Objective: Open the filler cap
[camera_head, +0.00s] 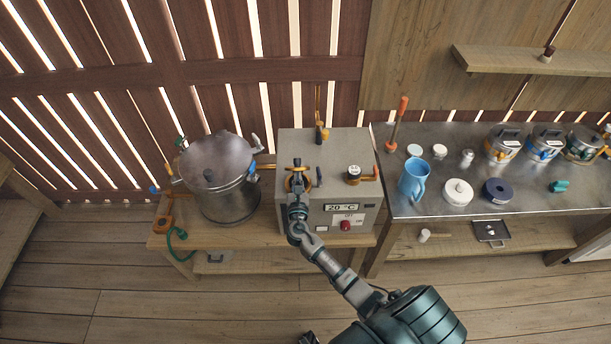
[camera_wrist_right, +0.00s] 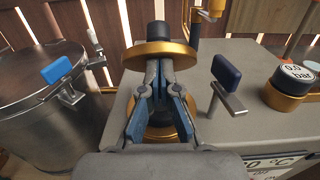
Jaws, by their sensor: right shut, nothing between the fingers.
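The filler cap (camera_wrist_right: 160,54) is a gold disc with a black knob, in the right wrist view. It stands raised behind and above a gold ring (camera_wrist_right: 165,131) with a dark middle on the grey machine's top. In the head view the gold fitting (camera_head: 297,181) is partly covered by my gripper. My right gripper (camera_head: 297,192) is shut and empty; its fingertips (camera_wrist_right: 155,66) are in front of the disc's lower edge, above the ring. I cannot tell whether they touch the disc. A dark part at the head view's bottom edge may be my left gripper (camera_head: 308,339).
The grey machine (camera_head: 330,150) has a blue-black lever (camera_wrist_right: 226,78) and a pressure gauge (camera_wrist_right: 291,82) right of the ring. A lidded metal pot (camera_head: 218,177) stands to its left. A metal-topped bench (camera_head: 460,212) with a blue mug (camera_head: 413,180) and several jars is at right.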

